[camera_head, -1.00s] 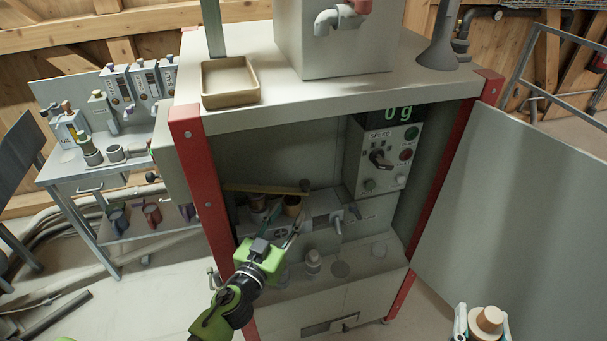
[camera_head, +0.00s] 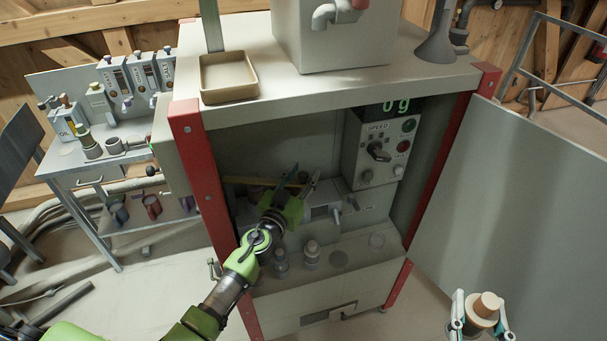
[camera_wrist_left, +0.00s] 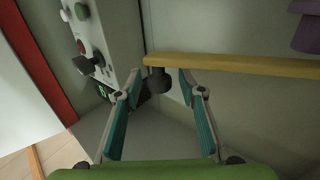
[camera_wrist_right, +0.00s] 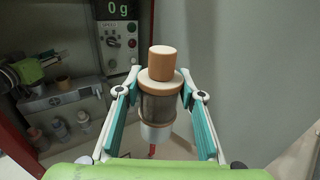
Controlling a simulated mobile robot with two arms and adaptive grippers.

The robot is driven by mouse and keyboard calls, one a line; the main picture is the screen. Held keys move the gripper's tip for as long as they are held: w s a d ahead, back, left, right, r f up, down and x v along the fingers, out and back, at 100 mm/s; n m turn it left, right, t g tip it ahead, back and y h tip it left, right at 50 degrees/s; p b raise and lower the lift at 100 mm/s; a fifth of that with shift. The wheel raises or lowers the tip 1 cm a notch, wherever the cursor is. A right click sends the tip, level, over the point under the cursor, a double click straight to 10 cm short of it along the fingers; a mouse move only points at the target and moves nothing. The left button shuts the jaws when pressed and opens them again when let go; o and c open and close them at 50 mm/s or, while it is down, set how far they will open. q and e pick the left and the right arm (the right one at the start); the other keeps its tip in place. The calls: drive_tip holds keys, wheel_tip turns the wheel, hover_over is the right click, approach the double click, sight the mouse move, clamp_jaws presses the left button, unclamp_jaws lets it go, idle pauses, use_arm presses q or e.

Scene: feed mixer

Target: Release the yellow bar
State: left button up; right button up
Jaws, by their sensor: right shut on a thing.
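The yellow bar (camera_wrist_left: 240,65) runs level across the back of the cabinet in the left wrist view, one end at a dark round knob (camera_wrist_left: 158,82). In the head view, part of the bar (camera_head: 245,180) shows behind my left gripper (camera_head: 301,178). My left gripper (camera_wrist_left: 162,82) is open and empty, its fingers spread either side of the knob. The bar crosses near the fingertips; contact is not clear. My right gripper (camera_wrist_right: 160,98) is shut on a clear cylindrical jar with a tan top (camera_wrist_right: 160,64), outside the cabinet at the lower right of the head view (camera_head: 487,304).
The cabinet's red left post (camera_head: 205,190) stands close to my left arm. A speed control panel (camera_head: 380,148) is right of the gripper. A large open door panel (camera_head: 520,210) fills the right. A shelf with small jars (camera_head: 311,252) lies below the gripper.

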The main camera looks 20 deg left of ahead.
use_arm(q)
drive_tip(key=shift+w, duration=0.1)
clamp_jaws()
drive_tip(key=shift+s+d+m+g+h+p, duration=0.2)
drive_tip(key=shift+s+m+h, duration=0.5)
drive_tip(key=shift+s+h, duration=0.55)
drive_tip(key=shift+s+d+m+g+h+p, duration=0.1)
drive_tip(key=shift+s+m+g+h+p, duration=0.2)
drive_tip(key=shift+s+m+h, duration=0.9)
drive_tip(key=shift+s+n+y, duration=0.25)
drive_tip(key=shift+s+n, duration=0.1)
drive_tip(key=shift+n, duration=0.15)
unclamp_jaws()
drive_tip(key=v, duration=1.2)
